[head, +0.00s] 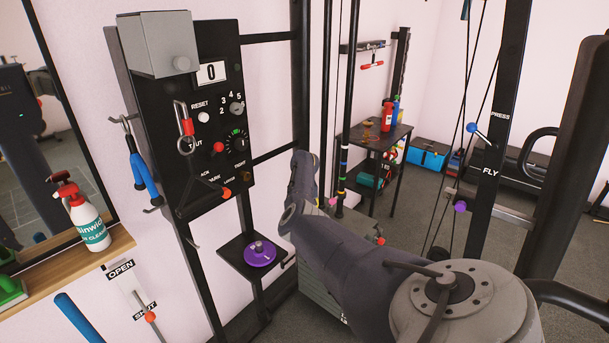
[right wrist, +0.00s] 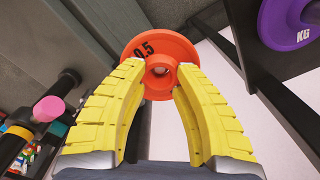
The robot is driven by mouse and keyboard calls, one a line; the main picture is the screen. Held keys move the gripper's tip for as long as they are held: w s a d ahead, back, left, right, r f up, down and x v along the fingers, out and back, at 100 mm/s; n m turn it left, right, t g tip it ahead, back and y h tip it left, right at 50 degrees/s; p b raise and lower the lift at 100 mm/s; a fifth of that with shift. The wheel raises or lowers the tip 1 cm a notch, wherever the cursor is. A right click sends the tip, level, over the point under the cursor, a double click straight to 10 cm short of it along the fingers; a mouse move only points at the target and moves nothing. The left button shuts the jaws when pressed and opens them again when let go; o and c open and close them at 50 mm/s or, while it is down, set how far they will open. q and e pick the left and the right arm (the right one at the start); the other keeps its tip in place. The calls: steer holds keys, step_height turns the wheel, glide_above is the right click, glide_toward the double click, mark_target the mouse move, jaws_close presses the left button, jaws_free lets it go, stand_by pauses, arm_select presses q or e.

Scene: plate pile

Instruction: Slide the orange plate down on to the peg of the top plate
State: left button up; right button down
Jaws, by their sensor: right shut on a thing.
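The orange plate (right wrist: 150,45), marked 0.5, is in the right wrist view. My right gripper (right wrist: 160,75) is shut on its raised hub, one yellow finger on each side. The plate's face is turned to the wrist camera, and what lies behind it is hidden. In the head view my right arm reaches to the middle and covers the orange plate and fingertips. A grey weight stack (head: 322,292) is partly visible behind and below that arm. Its top plate and peg are hidden or cannot be made out. My left gripper is in neither view.
A purple plate (head: 260,254) lies on a small black shelf left of my arm; it also shows in the right wrist view (right wrist: 292,22). A rod with coloured bands (head: 343,165) stands close behind my arm. A black control panel (head: 185,115) is on the left.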

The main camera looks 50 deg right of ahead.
steer(key=shift+f, duration=3)
steer(key=c, duration=1)
jaws_free()
steer(key=shift+c, duration=0.2)
